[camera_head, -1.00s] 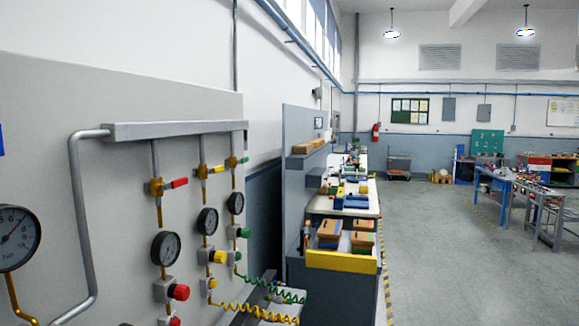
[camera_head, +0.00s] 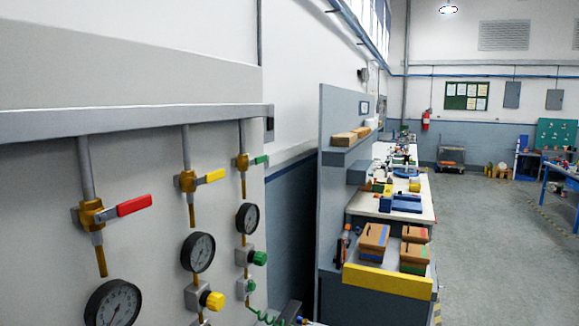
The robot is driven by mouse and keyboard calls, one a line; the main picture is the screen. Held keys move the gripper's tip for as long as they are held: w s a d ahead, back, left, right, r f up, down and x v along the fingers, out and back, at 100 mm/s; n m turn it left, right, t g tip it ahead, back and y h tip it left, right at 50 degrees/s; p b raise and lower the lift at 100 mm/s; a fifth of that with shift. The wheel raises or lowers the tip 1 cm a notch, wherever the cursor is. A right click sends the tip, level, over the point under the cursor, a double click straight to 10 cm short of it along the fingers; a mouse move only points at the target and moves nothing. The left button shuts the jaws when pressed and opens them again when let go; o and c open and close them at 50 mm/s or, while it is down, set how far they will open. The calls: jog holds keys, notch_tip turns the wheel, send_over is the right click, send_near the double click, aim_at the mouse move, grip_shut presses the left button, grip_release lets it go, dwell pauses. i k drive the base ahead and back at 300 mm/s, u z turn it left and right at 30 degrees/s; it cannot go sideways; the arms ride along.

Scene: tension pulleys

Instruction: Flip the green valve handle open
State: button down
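The green valve handle (camera_head: 261,160) is on the rightmost of three vertical pipes on the wall panel at the left. It sticks out sideways to the right from its brass valve body (camera_head: 242,162), across the pipe. Below it on the same line are a round gauge (camera_head: 247,218) and a green knob (camera_head: 259,258). The yellow valve handle (camera_head: 215,175) and the red valve handle (camera_head: 134,205) also point sideways on the pipes to its left. My gripper is not in view.
A grey header pipe (camera_head: 120,122) runs across the panel above the valves. Right of the panel stands a workbench with a yellow front edge (camera_head: 388,281), wooden boxes (camera_head: 373,240) and a tall grey back panel (camera_head: 340,110).

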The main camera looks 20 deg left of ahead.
aim_at(261, 158)
jog(key=u, duration=0.4)
jog(key=i, duration=0.75)
jog(key=u, duration=1.2)
jog(key=i, duration=0.35)
jog(key=u, duration=0.3)
